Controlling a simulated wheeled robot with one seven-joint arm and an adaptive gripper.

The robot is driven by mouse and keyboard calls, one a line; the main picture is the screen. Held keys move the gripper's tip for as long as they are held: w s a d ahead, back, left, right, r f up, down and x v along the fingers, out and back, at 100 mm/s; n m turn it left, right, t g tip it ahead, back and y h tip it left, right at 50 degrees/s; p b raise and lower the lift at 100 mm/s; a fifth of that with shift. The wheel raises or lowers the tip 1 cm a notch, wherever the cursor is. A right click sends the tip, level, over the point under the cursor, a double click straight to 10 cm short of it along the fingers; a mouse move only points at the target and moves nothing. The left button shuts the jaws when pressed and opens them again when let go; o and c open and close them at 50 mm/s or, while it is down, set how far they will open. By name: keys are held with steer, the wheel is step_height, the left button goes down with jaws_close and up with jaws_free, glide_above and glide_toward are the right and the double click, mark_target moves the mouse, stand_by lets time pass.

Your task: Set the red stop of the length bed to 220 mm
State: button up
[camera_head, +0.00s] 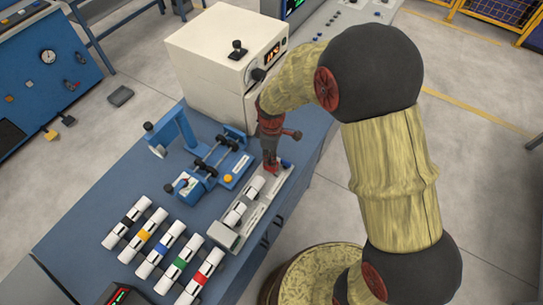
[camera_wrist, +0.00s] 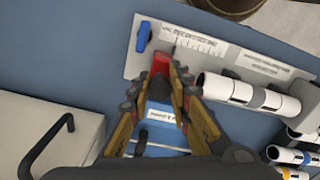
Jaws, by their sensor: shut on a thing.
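The length bed is a long pale grey rail on the blue table, seen in the head view (camera_head: 225,235) and at the top of the wrist view (camera_wrist: 285,60). A printed scale (camera_wrist: 195,40) runs along it; its numbers are too small to read surely. The red stop (camera_wrist: 162,60) sits on the bed beside the scale's left part in the wrist view. My gripper (camera_wrist: 163,78) is shut on the red stop, its fingers on either side of it. In the head view my gripper (camera_head: 270,165) points down at the bed's far end and hides most of the stop.
A white pipe with grey bands (camera_wrist: 245,93) lies on the bed, apart from the stop. A blue lever (camera_wrist: 143,36) is at the bed's end. A blue clamp fixture (camera_head: 215,165) stands left of the bed. Several banded pipes (camera_head: 160,250) lie in front. A white machine box (camera_head: 215,60) stands behind.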

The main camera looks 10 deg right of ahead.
jaws_close()
stand_by(0.3)
steer(key=s+a, duration=0.2)
steer(key=s, duration=0.1)
steer(key=shift+s+a+p, duration=0.1)
steer(key=shift+a+p, duration=0.25)
steer(key=shift+p, duration=0.05)
steer(key=shift+d, duration=0.1)
steer(key=o, duration=0.6)
jaws_free()
steer(key=shift+o, duration=0.3)
steer(key=shift+r, duration=0.1)
step_height(320, 180, up, 12)
